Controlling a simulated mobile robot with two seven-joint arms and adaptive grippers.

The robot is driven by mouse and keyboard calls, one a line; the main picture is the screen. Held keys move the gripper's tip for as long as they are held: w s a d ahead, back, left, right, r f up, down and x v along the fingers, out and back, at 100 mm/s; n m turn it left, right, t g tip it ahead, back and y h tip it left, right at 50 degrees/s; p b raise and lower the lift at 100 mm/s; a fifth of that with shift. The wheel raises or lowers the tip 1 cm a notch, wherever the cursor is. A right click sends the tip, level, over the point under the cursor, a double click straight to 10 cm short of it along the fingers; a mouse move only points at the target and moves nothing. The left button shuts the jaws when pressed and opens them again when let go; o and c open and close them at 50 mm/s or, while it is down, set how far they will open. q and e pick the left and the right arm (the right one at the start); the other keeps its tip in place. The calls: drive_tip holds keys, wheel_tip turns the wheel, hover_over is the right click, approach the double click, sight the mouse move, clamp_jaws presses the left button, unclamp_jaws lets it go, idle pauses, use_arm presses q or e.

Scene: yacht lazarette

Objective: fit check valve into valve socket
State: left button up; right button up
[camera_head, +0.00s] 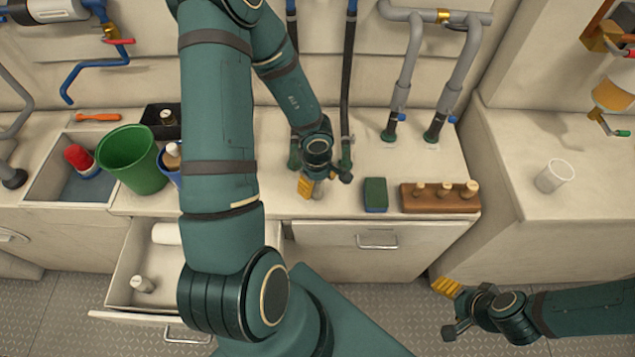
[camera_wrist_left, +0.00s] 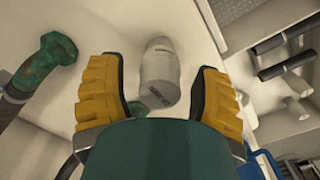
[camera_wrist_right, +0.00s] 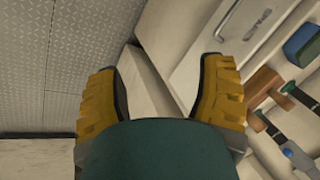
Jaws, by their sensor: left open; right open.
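A pale grey cylinder with a small printed label, which looks like the check valve (camera_wrist_left: 160,72), is between the fingers of my left gripper (camera_wrist_left: 160,95). Gaps show on both sides of it, so the fingers do not grip it. In the head view my left gripper (camera_head: 312,188) is over the front edge of the counter, with the cylinder partly hidden under it. I cannot make out the valve socket for certain. My right gripper (camera_head: 447,308) is open and empty above the floor, in front of the cabinets; it also shows in the right wrist view (camera_wrist_right: 160,95).
A green hose fitting (camera_wrist_left: 58,50) stands close beside my left gripper. A sponge (camera_head: 375,194) and a wooden rack (camera_head: 440,197) lie to the right. A green bucket (camera_head: 128,152) stands left. An open drawer (camera_head: 125,318) juts out below, holding a small bottle (camera_head: 143,284).

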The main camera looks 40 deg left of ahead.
use_arm(q)
wheel_tip(320, 180, up, 10)
drive_tip(key=p, duration=0.6)
drive_tip(key=shift+a+r, duration=0.1)
drive_tip(key=shift+r, duration=0.15)
drive_tip(key=shift+d+f+m, duration=0.25)
drive_tip(key=shift+d+m, duration=0.05)
drive_tip(key=s+d+f+m+t+h, duration=0.1)
drive_tip(key=d+f+m, duration=0.1)
drive_tip(key=d+m, duration=0.5)
drive_tip(key=d+f+m+t+h, duration=0.1)
drive_tip(key=d+m, duration=0.6)
drive_tip(key=d, duration=0.7)
wheel_tip(320, 180, down, 2)
drive_tip(key=shift+s+d+f+h, duration=0.2)
drive_tip(key=shift+s+h, duration=0.15)
drive_tip(key=shift+h, duration=0.45)
